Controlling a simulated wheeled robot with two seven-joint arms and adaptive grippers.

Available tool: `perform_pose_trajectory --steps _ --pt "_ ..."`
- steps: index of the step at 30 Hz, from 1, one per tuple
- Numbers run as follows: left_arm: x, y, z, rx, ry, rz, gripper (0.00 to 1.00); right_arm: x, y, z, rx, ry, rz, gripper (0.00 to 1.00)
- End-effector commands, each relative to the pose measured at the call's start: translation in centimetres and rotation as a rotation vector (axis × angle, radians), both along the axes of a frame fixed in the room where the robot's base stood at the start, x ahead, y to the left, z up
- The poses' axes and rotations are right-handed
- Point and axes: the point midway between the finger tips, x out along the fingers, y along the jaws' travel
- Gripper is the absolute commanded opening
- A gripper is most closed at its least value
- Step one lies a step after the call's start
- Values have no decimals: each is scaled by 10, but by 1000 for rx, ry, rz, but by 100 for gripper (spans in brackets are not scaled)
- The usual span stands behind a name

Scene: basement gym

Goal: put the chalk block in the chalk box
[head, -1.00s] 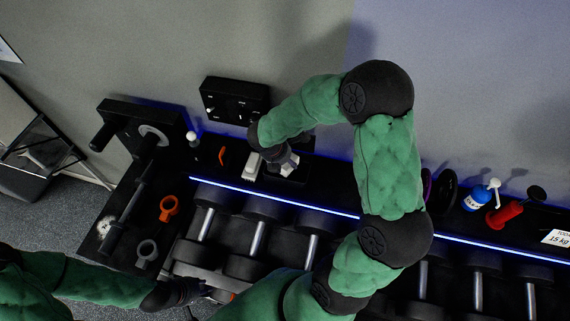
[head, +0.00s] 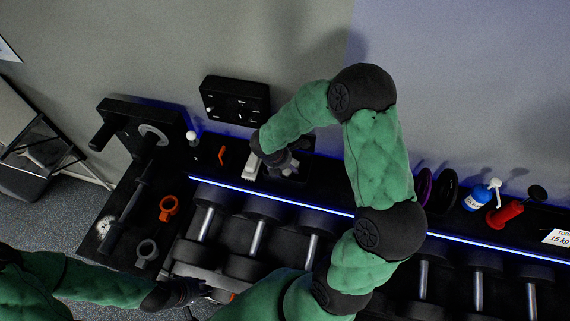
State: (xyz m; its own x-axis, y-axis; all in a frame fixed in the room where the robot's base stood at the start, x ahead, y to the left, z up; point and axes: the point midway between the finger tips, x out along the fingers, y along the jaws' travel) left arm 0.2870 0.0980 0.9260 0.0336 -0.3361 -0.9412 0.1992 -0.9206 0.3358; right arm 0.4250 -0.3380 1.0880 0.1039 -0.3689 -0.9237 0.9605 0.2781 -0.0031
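A small pale patch, possibly the chalk block (head: 295,163), shows at the fingertips. Its outline is mostly hidden by the gripper and shadow, so I cannot tell whether the fingers hold it or whether it lies in the box. My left gripper (head: 204,291) is low at the left, in front of the dumbbell rack, with its fingers too dark to read.
An orange clip (head: 168,208), a grey collar (head: 147,250) and a barbell stub lie left. Dumbbells (head: 256,238) fill the rack in front.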

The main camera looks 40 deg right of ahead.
Motion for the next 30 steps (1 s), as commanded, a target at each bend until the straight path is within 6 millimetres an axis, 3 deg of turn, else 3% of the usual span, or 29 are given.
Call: perform_pose_trajectory --steps 8,21,30 --pt "0 0 4 0 0 0 27 0 0 6 -1 -1 0 71" --pt "0 0 9 0 0 0 27 -7 31 81 -1 -5 1 71" --pt "0 0 11 0 0 0 27 -12 43 111 0 -2 1 71"
